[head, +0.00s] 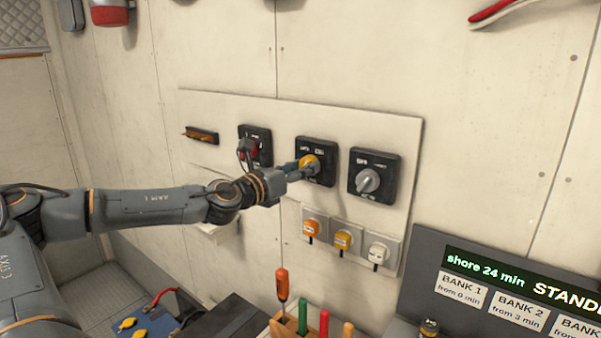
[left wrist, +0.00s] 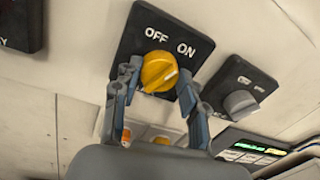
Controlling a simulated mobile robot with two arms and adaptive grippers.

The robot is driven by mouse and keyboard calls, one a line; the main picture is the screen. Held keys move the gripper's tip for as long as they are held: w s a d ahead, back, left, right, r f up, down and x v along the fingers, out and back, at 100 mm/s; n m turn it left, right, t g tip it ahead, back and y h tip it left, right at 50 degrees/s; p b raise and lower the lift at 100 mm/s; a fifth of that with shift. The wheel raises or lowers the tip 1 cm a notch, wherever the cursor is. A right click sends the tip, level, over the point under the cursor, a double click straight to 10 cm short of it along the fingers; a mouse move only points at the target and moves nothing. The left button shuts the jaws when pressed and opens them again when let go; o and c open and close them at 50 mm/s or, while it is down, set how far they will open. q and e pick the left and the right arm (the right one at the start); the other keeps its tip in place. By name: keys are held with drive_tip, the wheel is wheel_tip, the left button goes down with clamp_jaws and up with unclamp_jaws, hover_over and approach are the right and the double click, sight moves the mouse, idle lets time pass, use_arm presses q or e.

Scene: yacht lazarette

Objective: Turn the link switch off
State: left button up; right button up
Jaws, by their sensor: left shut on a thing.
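The yellow rotary switch knob (head: 311,163) is the middle of three on the wall panel, on a black plate. The fingers hide part of the plate. My right gripper is not in view.
A red switch (head: 251,149) sits left of the yellow one and a grey switch (head: 368,181) right of it. Plugs, including an orange one (head: 311,229), are below. A rack of tools (head: 284,328) and a display (head: 480,290) stand in front.

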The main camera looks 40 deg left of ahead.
use_arm(q)
drive_tip(key=shift+f+n+t+y+b, duration=0.1)
drive_tip(key=shift+n+t+y+b, duration=0.1)
drive_tip(key=shift+n+b, duration=2.1)
drive_tip(key=shift+f+n+t+y+b, duration=0.15)
drive_tip(key=shift+n+b, duration=1.1)
drive_tip(key=shift+n, duration=1.95)
drive_tip(key=shift+r, duration=0.1)
drive_tip(key=o, duration=1.2)
drive_tip(key=shift+a, duration=0.1)
drive_tip(key=shift+c, duration=0.2)
